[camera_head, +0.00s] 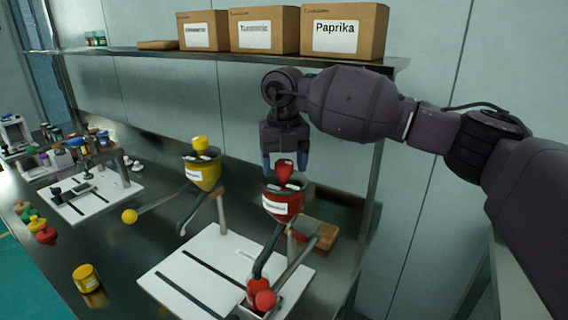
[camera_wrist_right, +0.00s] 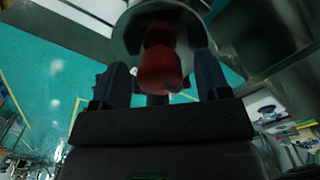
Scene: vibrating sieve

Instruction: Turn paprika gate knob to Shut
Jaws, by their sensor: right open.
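The red hopper (camera_head: 281,203) carries a white label too small to read; a red knob (camera_head: 285,168) stands upright on its top. My right gripper (camera_head: 285,163) points down over this knob, with blue-tipped fingers apart on either side. In the right wrist view, the red knob (camera_wrist_right: 160,69) sits between the two open fingers (camera_wrist_right: 168,75), with gaps on both sides and no clear contact. A round metal rim (camera_wrist_right: 130,35) shows behind it. Any Shut marking is not legible. My left gripper is out of view.
A yellow hopper (camera_head: 203,172) with a yellow knob stands to the left. Boxes, including the Paprika box (camera_head: 343,31), sit on the shelf (camera_head: 270,59) above my right arm.

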